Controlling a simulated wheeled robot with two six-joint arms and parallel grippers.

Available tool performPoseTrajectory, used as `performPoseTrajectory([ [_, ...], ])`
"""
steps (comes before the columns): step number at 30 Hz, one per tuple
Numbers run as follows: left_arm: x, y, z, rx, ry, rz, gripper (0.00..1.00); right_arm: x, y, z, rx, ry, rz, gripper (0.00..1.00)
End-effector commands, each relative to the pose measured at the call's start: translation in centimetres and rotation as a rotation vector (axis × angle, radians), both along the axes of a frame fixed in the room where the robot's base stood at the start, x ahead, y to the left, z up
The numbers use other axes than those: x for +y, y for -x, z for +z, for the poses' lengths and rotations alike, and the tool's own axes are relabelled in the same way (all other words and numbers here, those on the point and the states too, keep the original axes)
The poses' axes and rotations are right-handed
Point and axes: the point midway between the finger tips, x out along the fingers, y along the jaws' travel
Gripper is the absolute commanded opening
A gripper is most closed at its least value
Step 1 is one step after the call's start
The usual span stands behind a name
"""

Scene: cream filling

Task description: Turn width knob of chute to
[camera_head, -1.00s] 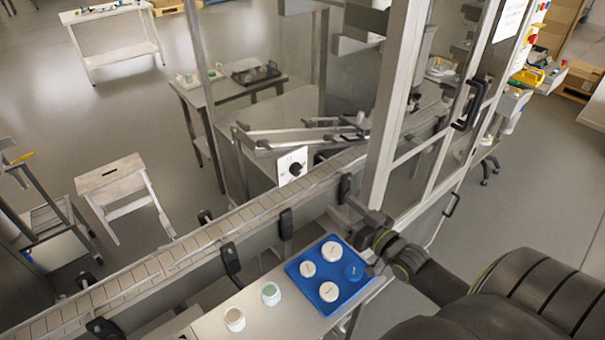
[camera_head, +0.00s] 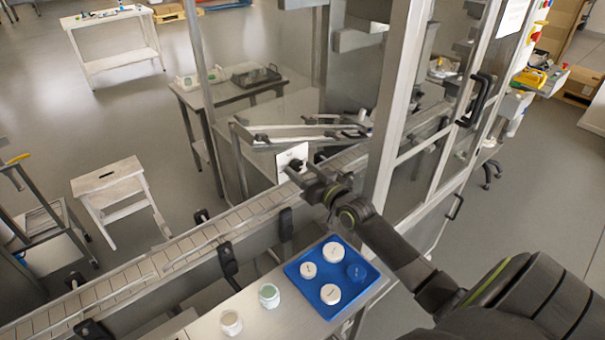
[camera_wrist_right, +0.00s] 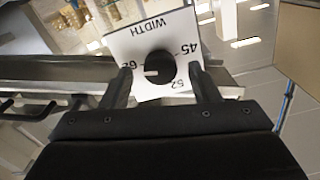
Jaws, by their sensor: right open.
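The width knob (camera_wrist_right: 160,67) is a round black dial on a white plate (camera_wrist_right: 128,43) marked WIDTH, with 45, 52 and 62 around the dial. In the right wrist view, its pale mark is on the side towards 62. In the head view the plate (camera_head: 287,156) stands by the chute (camera_head: 305,136), with the knob partly hidden. My right gripper (camera_head: 301,171) is open in front of the plate. In the right wrist view, its two fingers (camera_wrist_right: 163,84) stand on either side of the knob, apart from it. My left gripper is not in view.
A conveyor (camera_head: 200,238) runs diagonally below the plate. A metal-framed clear enclosure (camera_head: 385,110) stands close to the right of it. A blue tray (camera_head: 316,302) with several round containers and two jars (camera_head: 269,295) sit on the near table.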

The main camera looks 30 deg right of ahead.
Motion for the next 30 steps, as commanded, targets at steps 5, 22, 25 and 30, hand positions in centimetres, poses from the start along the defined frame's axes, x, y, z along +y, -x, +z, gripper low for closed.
performPoseTrajectory([
  [5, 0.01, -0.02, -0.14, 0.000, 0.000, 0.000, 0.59, 0.07, -0.59, 0.00, 0.001, 0.000, 0.000, 0.56],
  [22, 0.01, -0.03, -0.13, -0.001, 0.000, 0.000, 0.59, 0.05, -0.55, -0.01, 0.001, 0.000, 0.000, 0.11],
  [25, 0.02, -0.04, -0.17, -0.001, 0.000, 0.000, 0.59, 0.05, -0.55, -0.02, 0.001, 0.003, 0.000, 0.11],
  [30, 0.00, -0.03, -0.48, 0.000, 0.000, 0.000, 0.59, 0.04, -0.54, -0.12, -0.002, 0.034, 0.000, 0.11],
])
